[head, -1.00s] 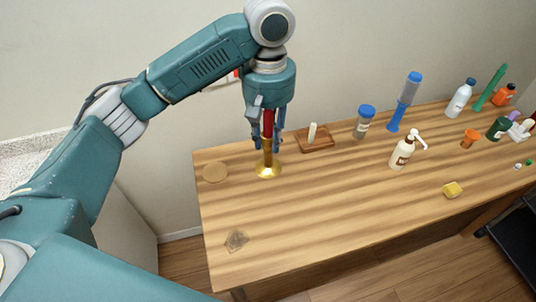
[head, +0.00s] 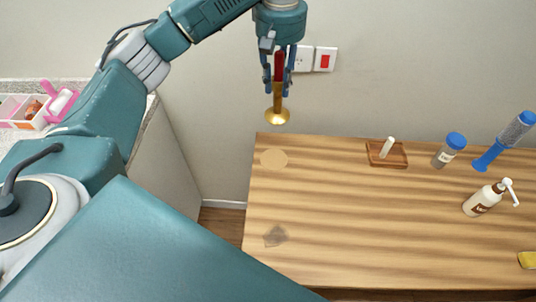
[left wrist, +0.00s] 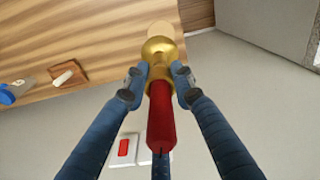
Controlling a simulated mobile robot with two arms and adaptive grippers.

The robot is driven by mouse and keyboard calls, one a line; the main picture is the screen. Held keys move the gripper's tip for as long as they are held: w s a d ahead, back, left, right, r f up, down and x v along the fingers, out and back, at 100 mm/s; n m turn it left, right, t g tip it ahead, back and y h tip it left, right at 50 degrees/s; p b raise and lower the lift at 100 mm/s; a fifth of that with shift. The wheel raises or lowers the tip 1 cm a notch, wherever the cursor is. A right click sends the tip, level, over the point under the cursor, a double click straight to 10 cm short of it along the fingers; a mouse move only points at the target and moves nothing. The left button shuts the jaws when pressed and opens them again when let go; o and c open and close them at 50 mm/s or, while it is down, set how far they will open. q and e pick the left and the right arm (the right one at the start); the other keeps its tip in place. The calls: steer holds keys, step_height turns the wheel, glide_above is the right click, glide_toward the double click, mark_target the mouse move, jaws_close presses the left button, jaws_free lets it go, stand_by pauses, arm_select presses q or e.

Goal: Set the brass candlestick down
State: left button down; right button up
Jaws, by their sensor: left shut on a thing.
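My left gripper (head: 278,78) is shut on the brass candlestick (head: 278,113), which has a red candle (head: 279,64) in it. It holds the candlestick upright, apparently above the back left edge of the wooden table. In the left wrist view the candlestick (left wrist: 158,48) sits between the blue fingers (left wrist: 158,78), with the red candle (left wrist: 161,118) toward the camera. A round tan disc (head: 273,159) lies on the table below and close to the candlestick in the head view. My right gripper is not in view.
The wooden table (head: 340,215) has wide free room at its front and middle. A small wooden tray (head: 398,160) with a white candle, a blue-lidded jar (head: 449,150), a blue bottle brush (head: 503,141) and a pump bottle (head: 487,198) stand to the right. A dark patch (head: 275,236) marks the front left.

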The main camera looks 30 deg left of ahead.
arm_select(q)
steer(key=shift+a+f, duration=0.2)
steer(key=shift+a, duration=0.05)
step_height(320, 180, down, 19)
steer(key=p, duration=0.3)
steer(key=shift+f, duration=0.2)
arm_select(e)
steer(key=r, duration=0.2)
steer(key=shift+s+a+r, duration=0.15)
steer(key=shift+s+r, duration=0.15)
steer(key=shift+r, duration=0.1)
arm_select(q)
steer(key=shift+s, duration=0.1)
steer(key=c, duration=1.4)
jaws_free()
steer(key=shift+f, duration=0.15)
steer(key=shift+c, duration=0.2)
